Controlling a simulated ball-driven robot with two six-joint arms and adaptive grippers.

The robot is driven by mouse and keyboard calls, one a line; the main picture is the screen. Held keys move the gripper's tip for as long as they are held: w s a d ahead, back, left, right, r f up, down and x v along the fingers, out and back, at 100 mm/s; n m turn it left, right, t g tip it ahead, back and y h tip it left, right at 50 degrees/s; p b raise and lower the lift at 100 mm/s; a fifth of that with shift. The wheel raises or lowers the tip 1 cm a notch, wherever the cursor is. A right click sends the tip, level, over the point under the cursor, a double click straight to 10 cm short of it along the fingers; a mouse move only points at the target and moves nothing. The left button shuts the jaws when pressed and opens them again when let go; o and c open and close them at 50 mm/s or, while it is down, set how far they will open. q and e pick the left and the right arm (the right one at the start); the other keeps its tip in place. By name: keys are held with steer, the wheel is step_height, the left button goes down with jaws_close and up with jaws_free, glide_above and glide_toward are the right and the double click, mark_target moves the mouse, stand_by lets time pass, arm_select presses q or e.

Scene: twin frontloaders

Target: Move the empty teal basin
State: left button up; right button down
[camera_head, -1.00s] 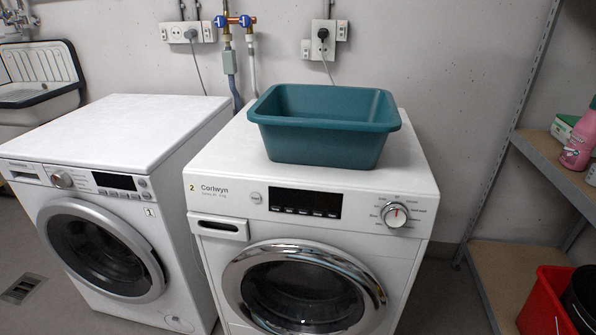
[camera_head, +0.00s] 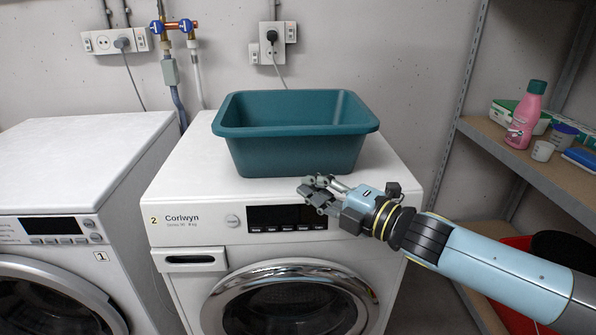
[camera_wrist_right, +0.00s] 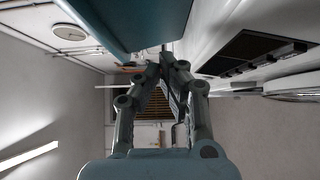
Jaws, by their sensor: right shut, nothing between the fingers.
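The teal basin (camera_head: 296,150) stands upright on top of the washing machine marked 2 (camera_head: 195,185); the part of its inside that shows is empty. My right gripper (camera_head: 312,188) is shut and empty in front of the basin's lower front wall, over the machine's front top edge. I cannot tell whether it touches the basin. In the right wrist view the fingers (camera_wrist_right: 165,62) come together at their tips, with the basin's teal wall (camera_wrist_right: 135,20) close beside them at the top. My left gripper is not in view.
The washing machine marked 1 (camera_head: 75,165) has a bare top at the left. A wall socket with a plug (camera_head: 272,38) is behind the basin. At the right, a shelf (camera_head: 550,175) holds a pink bottle (camera_head: 525,118), cups and boxes; a red bucket (camera_head: 515,243) is partly behind my arm.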

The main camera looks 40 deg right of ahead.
mark_target(283, 162)
steer(key=w, duration=0.3)
steer(key=w+p, duration=0.1)
steer(key=w, duration=0.1)
steer(key=shift+w+d+r, duration=0.1)
steer(key=shift+w+d, duration=0.1)
steer(key=shift+d, duration=0.2)
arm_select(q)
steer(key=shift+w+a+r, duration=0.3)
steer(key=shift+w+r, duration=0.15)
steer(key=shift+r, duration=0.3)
arm_select(e)
steer(key=shift+w+d, duration=0.3)
steer(key=shift+w, duration=0.15)
